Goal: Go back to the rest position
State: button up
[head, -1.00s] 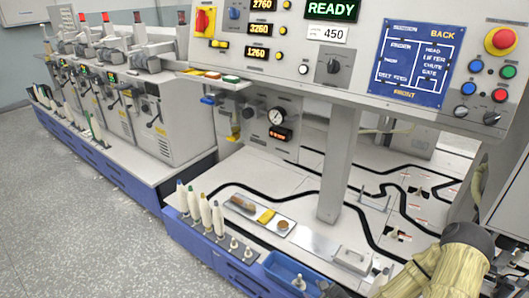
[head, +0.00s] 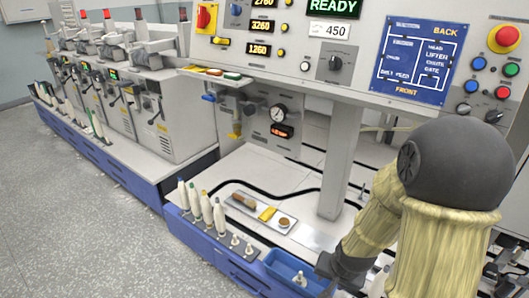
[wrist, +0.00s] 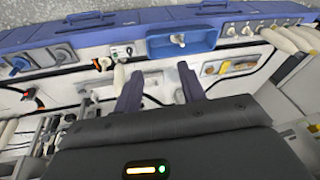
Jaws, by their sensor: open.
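My gripper (wrist: 158,84) is open in the wrist view, its two dark fingers apart with nothing between them. The pale work surface and a metal plate show beyond the fingers. In the head view my arm comes in from the right, and the gripper end is dark and partly hidden near the blue tray (head: 270,262). The blue tray (wrist: 155,47) also shows in the wrist view, past the fingertips. A small white piece (head: 300,280) is in it. Several tall white bobbins (head: 206,210) stand in a row left of the tray.
A shallow tray (head: 283,232) with brown and yellow pieces lies behind the bobbins. A control panel (head: 290,50) overhangs the bench on a grey post (head: 340,160). A row of machines (head: 170,120) stands at left. The floor (head: 80,220) at front left is clear.

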jog(key=s+a+r+n, duration=0.2)
jog(key=s+r+n, duration=0.3)
jog(key=r, duration=0.3)
notch_tip(320, 180, up, 27)
jog(key=p, duration=2.7)
jog(key=shift+s+g, duration=0.2)
jog(key=shift+g, duration=0.2)
